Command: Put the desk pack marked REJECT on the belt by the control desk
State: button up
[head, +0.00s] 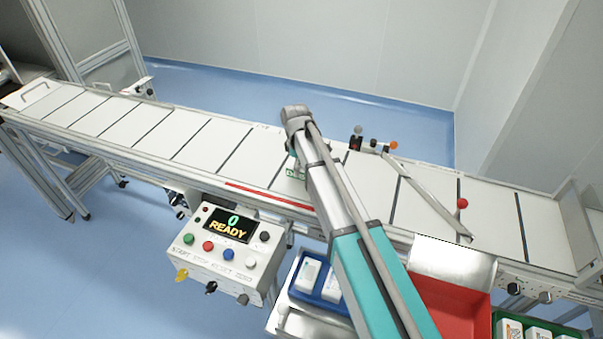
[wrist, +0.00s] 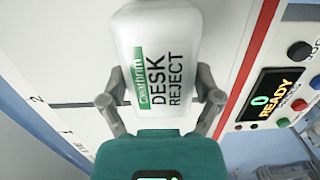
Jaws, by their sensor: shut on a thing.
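My gripper (wrist: 160,98) is shut on a white desk pack (wrist: 158,40) with a green label and the words DESK REJECT, one finger on each side. The pack is over the pale belt (wrist: 75,65), beside the control desk. I cannot tell whether it touches the belt. In the head view my arm hides most of the gripper and pack. The belt (head: 215,138) runs across the picture with dark cross lines. The control desk (head: 225,255) stands at its near side, with a display reading 0 READY; it also shows in the wrist view (wrist: 285,95).
A slanted metal bar (head: 428,195) crosses the belt to the right, with a red ball (head: 462,203) near it. A blue bin (head: 333,290) with white packs, a red bin (head: 450,305) and a green bin (head: 553,325) with packs stand in front. The belt's left part is clear.

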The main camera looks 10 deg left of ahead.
jog(key=shift+f+b, duration=0.35)
jog(key=shift+f, duration=0.25)
jog(key=shift+f, duration=0.15)
jog(key=o, duration=1)
jog(key=shift+o, duration=0.2)
jog(key=shift+r, duration=0.2)
notch_tip(320, 180, up, 12)
jog(key=a+p, duration=0.1)
jog(key=p, duration=1.1)
jog(key=shift+w, duration=0.15)
